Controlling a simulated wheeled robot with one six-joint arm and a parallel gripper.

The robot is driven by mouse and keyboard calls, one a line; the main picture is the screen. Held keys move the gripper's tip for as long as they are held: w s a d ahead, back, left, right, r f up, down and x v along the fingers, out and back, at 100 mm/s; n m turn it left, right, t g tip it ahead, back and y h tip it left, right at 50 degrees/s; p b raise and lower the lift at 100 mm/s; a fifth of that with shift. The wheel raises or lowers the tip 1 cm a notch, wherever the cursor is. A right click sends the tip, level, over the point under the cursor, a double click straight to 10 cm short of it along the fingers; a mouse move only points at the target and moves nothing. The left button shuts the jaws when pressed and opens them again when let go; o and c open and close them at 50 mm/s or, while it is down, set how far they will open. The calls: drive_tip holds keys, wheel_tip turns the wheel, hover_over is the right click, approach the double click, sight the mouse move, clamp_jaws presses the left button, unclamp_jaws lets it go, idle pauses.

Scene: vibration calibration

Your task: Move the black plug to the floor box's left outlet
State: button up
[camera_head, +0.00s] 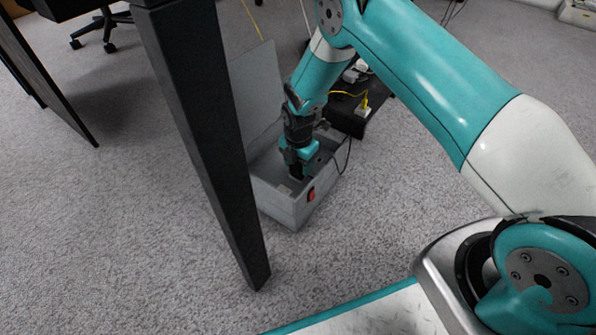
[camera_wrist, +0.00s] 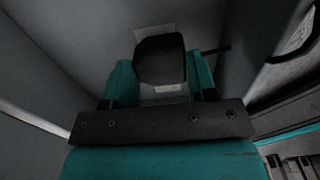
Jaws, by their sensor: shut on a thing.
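The floor box (camera_head: 272,202) is a grey open box on the carpet, with its lid (camera_head: 258,92) raised at the back and a red switch (camera_head: 311,194) on its front wall. My gripper (camera_head: 297,170) reaches down inside the box. In the wrist view my gripper (camera_wrist: 160,75) has its teal fingers shut on the black plug (camera_wrist: 160,58). Pale outlet plates (camera_wrist: 155,30) show behind the plug, partly covered by it. I cannot tell whether the plug touches an outlet or which outlet it is over.
A black table leg (camera_head: 205,140) stands just left of the box. A dark unit (camera_head: 350,108) with a yellow cable (camera_head: 350,94) lies behind the box. A thin black cable (camera_head: 347,157) hangs at its right wall. Carpet in front is clear.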

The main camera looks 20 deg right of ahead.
sight(298, 166)
drive_tip(key=shift+w+r+p, duration=0.1)
drive_tip(key=shift+r+p, duration=0.25)
drive_tip(key=shift+p, duration=0.1)
idle(0.6)
drive_tip(key=shift+r+p, duration=1.75)
